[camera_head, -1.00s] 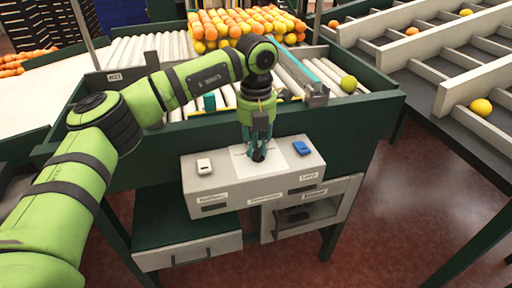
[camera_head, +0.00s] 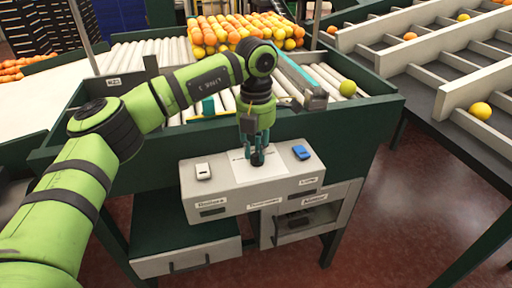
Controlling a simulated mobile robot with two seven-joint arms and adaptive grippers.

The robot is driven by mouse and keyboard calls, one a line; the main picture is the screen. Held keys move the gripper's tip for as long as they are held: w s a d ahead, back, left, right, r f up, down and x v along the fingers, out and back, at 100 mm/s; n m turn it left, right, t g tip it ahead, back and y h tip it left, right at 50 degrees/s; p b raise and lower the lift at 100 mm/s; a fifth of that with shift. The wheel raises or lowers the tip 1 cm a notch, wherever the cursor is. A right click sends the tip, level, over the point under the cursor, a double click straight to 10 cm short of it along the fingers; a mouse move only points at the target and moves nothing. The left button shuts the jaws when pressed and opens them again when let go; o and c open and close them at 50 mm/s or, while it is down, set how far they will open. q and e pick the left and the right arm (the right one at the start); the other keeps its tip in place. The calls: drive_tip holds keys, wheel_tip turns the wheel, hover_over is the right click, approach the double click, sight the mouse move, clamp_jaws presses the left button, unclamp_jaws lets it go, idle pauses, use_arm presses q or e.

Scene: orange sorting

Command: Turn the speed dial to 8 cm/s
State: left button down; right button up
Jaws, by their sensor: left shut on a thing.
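The speed dial (camera_head: 257,161) is a small dark knob on the white plate (camera_head: 268,174) in the middle of the grey control box. My left gripper (camera_head: 256,156) points straight down over the plate and is shut on the dial. The fingers hide most of the dial, so its pointer and setting cannot be read. My right gripper is not in view.
A white switch (camera_head: 203,171) sits left of the plate and a blue switch (camera_head: 301,152) right of it on the control box (camera_head: 225,186).

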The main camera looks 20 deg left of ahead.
sight(256, 152)
use_arm(q)
drive_tip(key=c, duration=1)
unclamp_jaws()
drive_tip(key=shift+s, duration=0.1)
drive_tip(key=shift+c, duration=0.2)
wheel_tip(256, 152, up, 12)
